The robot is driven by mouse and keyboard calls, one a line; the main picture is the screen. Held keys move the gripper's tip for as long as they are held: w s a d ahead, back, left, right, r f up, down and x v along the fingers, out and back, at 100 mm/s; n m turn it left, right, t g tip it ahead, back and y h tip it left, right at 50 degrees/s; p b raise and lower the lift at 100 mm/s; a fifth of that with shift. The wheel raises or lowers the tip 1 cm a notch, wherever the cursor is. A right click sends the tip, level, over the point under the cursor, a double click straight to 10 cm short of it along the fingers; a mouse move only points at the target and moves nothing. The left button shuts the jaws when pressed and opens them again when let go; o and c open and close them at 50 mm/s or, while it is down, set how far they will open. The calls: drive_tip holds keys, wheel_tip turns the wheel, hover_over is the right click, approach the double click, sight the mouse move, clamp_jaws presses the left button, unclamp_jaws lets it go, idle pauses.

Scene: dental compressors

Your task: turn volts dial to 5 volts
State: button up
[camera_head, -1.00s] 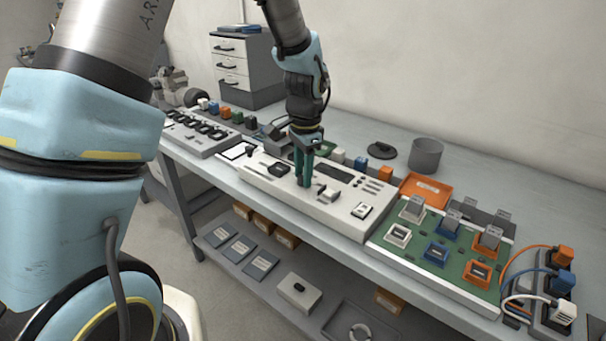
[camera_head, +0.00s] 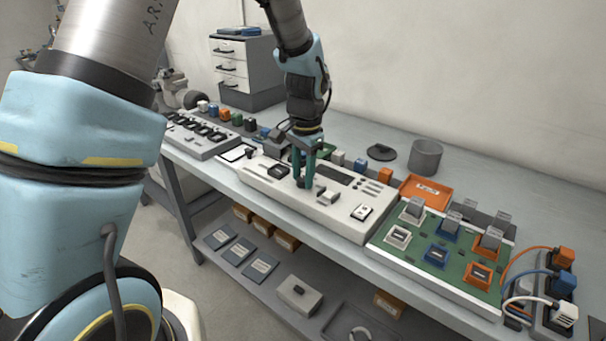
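A long white control panel (camera_head: 338,215) lies on the bench and carries dark switches, a dark display strip and small knobs. My gripper (camera_head: 303,183) points straight down over the middle of this panel, with its teal fingers at or just above the surface. A dark round piece, possibly the volts dial (camera_head: 305,184), shows at the fingertips. The fingers look slightly apart, but I cannot tell whether they touch or hold the dial. The dial's marks and its setting are too small to read.
A green board (camera_head: 420,263) with coloured sockets lies to the right, beside an orange tray (camera_head: 426,190). A grey cup (camera_head: 425,156) stands behind. Another switch panel (camera_head: 200,140) lies to the left. Drawers (camera_head: 242,68) stand at the back left.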

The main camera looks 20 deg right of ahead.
drive_tip(key=o, duration=0.4)
drive_tip(key=r, duration=0.3)
drive_tip(key=r+b, duration=0.1)
drive_tip(key=r, duration=0.3)
drive_tip(key=r+b, duration=0.1)
drive_tip(key=r, duration=0.2)
drive_tip(key=shift+s+d+r, duration=0.1)
drive_tip(key=shift+s+r, duration=0.2)
drive_tip(key=shift+r, duration=0.1)
